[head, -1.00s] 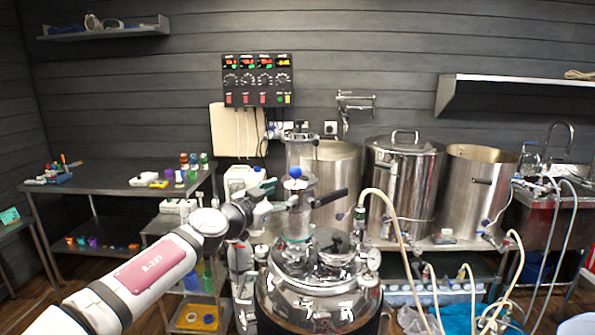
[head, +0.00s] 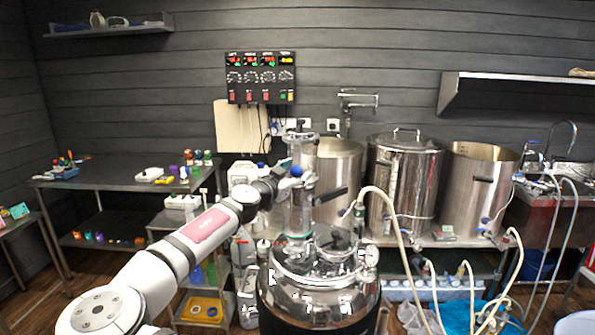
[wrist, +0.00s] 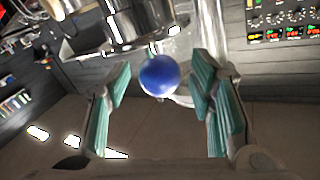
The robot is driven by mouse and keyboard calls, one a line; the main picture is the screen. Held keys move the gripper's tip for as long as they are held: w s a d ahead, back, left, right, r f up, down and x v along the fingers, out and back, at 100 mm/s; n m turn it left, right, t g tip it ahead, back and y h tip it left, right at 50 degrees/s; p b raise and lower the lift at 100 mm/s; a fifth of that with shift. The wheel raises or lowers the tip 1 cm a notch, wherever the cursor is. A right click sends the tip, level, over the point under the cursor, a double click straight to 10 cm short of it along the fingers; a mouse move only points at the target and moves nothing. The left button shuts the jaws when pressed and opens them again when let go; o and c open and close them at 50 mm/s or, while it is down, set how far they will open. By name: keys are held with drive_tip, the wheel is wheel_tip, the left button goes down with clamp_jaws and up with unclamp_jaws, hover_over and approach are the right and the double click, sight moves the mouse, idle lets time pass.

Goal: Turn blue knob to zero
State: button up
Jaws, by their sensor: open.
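The blue knob (head: 296,171) is a small round ball on the clear glass column above the steel kettle (head: 318,298). In the wrist view the blue knob (wrist: 159,75) sits between the two teal-padded fingers, near their tips, with a gap on either side. My gripper (wrist: 158,92) is open and empty. In the head view my gripper (head: 284,178) is at the knob's left side, partly hidden by my arm. I see no scale or zero mark by the knob.
A gauge (head: 371,257) is on the kettle's right. Large steel pots (head: 403,190) stand behind. A control panel (head: 260,78) hangs on the wall.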

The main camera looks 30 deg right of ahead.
drive_tip(key=shift+w+d, duration=0.25)
drive_tip(key=shift+d, duration=0.2)
clamp_jaws()
drive_tip(key=shift+s+r+t+p, duration=0.1)
drive_tip(key=shift+s+t+p, duration=0.05)
drive_tip(key=shift+t+p, duration=0.2)
